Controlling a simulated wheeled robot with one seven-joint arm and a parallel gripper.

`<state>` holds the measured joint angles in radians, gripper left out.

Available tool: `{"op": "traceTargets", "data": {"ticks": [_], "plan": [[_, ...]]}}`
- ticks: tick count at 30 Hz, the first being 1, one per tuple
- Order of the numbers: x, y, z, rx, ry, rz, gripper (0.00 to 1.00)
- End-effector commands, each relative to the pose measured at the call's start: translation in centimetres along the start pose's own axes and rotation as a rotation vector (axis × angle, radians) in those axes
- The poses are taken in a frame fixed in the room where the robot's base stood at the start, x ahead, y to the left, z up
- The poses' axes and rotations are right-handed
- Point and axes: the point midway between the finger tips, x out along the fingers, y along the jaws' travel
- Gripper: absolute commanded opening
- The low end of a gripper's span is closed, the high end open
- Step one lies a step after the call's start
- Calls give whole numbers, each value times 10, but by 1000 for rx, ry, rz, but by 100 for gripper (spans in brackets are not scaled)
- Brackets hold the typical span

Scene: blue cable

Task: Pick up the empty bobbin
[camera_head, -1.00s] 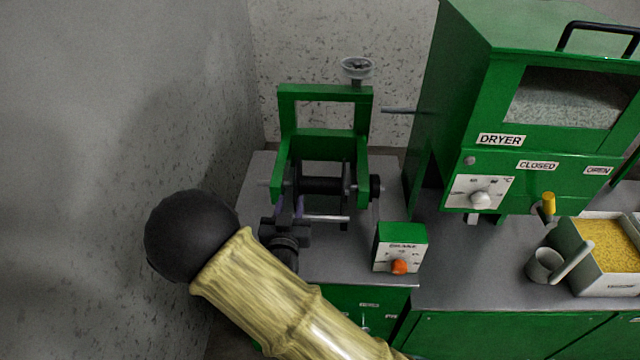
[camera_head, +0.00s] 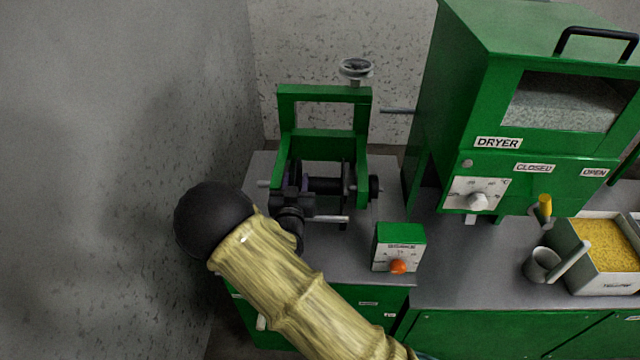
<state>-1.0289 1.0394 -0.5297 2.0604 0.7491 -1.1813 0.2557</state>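A black bobbin (camera_head: 325,186) sits on its shaft between the uprights of the green winder frame (camera_head: 325,138). No cable shows on the part of its core that I can see. My gripper (camera_head: 293,185) is in front of the bobbin's left side, over the grey bench. It hides the left flange and part of the frame's left upright. Its fingers are small, dark and overlap the bobbin in view, so I cannot tell whether they are apart, shut or touching it.
A small green control box (camera_head: 398,249) with an orange knob stands right of the winder. A green dryer (camera_head: 540,120) stands farther right, with a tray of yellow pellets (camera_head: 608,283) and a grey scoop (camera_head: 545,264). A speckled wall (camera_head: 215,110) is close on the left.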

Motion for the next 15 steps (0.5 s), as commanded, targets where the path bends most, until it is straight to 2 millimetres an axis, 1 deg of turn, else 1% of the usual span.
{"op": "traceTargets", "data": {"ticks": [1,4,15], "plan": [[6,-1,-1,0,1,-1,32],[11,0,0,0,0,0,32],[11,0,0,0,0,0,32]]}}
